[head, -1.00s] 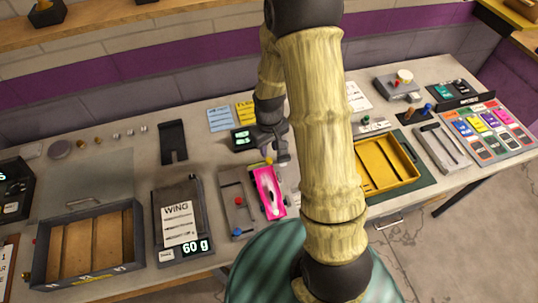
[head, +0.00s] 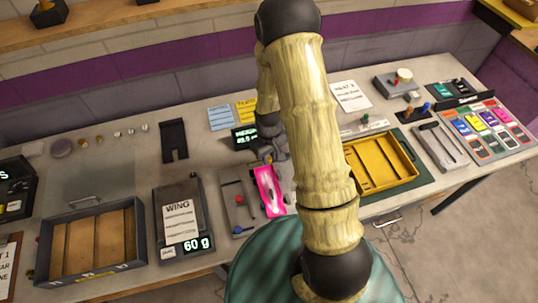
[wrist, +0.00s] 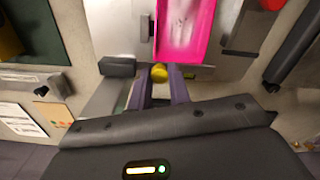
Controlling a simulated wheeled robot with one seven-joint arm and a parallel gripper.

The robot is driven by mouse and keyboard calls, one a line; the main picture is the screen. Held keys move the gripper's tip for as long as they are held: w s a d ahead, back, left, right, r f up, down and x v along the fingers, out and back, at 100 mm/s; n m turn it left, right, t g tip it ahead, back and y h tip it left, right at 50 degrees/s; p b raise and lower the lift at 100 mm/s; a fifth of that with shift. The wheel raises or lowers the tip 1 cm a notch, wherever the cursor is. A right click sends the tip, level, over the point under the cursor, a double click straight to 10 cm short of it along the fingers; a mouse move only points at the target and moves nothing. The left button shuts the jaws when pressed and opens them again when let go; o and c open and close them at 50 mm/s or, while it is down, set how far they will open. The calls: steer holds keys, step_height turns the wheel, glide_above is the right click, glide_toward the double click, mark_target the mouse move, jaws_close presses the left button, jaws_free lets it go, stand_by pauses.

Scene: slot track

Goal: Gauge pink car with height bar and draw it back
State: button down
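The pink car (head: 268,189) lies in a grey gauge fixture (head: 236,200) in the middle of the bench, and the car's near part shows in the wrist view (wrist: 183,40). A yellow knob (wrist: 159,73) sits at the end of the car nearest the wall. My gripper (wrist: 160,80) is at this knob, its two fingers close together with the knob between their tips, seemingly touching both. A small lit height display (head: 245,138) stands behind the fixture, its digits too small to read surely. The height bar is not clearly distinguishable. My arm hides the bench right of the car.
A scale reading 60 g (head: 182,215) and an empty wooden-floored tray (head: 90,245) stand to the left. A yellow tray (head: 382,165) stands to the right, beyond my arm. A red knob (head: 239,199) and a blue knob (head: 238,229) stand on the fixture.

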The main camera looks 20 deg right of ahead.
steer(key=shift+r+p, duration=1.35)
steer(key=shift+r, duration=1.25)
steer(key=shift+w, duration=0.2)
steer(key=c, duration=1.6)
jaws_free()
steer(key=shift+s, duration=0.2)
steer(key=shift+w, duration=0.1)
steer(key=shift+r, duration=0.2)
step_height(320, 180, up, 17)
steer(key=b, duration=0.3)
steer(key=shift+s, duration=0.2)
